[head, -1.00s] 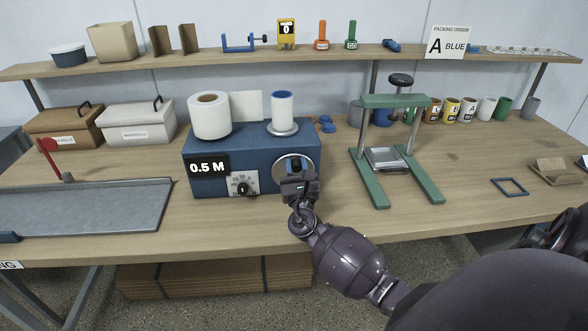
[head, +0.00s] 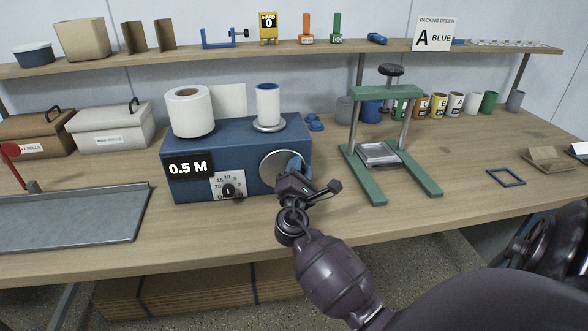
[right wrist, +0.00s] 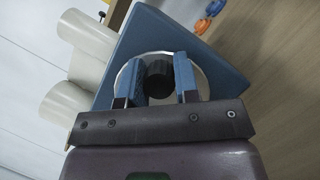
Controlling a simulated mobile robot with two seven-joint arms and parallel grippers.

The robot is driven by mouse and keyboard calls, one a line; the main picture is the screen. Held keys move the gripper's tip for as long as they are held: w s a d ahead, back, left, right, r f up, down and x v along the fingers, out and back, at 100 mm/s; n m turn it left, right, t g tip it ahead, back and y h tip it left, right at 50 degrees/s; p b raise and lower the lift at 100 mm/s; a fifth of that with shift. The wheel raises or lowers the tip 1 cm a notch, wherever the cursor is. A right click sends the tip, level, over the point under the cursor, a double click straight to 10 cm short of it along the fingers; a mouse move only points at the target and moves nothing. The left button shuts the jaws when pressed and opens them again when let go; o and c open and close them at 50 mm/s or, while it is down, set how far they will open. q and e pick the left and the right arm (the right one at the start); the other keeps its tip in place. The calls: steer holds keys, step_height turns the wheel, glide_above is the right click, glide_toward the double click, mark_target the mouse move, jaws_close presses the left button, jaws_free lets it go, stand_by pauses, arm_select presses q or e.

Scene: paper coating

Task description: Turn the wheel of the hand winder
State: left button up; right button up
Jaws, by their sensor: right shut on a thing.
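The hand winder is a blue box (head: 235,140) on the bench, with a "0.5 M" label (head: 190,167) and a dial on its front. Its wheel (head: 272,170) is a silver disc at the right of the front face. In the right wrist view the wheel (right wrist: 205,82) shows behind a black handle (right wrist: 158,80). My right gripper (head: 301,168) is at the wheel's right side in the head view. In the wrist view its blue fingers (right wrist: 159,78) are shut on the black handle, one on each side. My left gripper is not in view.
A wide white roll (head: 188,112) and a narrower roll (head: 268,104) stand on the winder. A green press frame (head: 357,170) stands to the right. A grey board (head: 75,215) lies to the left. Bare bench (head: 190,235) lies in front of the winder.

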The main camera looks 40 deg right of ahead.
steer(key=m, duration=0.1)
steer(key=f+m+g, duration=0.1)
steer(key=m, duration=0.1)
steer(key=m+g, duration=0.1)
steer(key=m, duration=0.1)
steer(key=shift+s+d+f+b, duration=0.15)
steer(key=shift+d+f+b, duration=0.15)
steer(key=shift+f, duration=0.1)
steer(key=m, duration=0.2)
steer(key=f+m+g+y, duration=0.1)
steer(key=m, duration=0.1)
steer(key=shift+a+f, duration=0.1)
steer(key=shift+a+f+m+g+y, duration=0.1)
steer(key=shift+f+m+g+y, duration=0.25)
steer(key=shift+m, duration=0.55)
steer(key=shift+a+f+m+y+p, duration=0.1)
steer(key=shift+f+m+y+p, duration=0.3)
steer(key=shift+m, duration=0.2)
steer(key=o, duration=0.9)
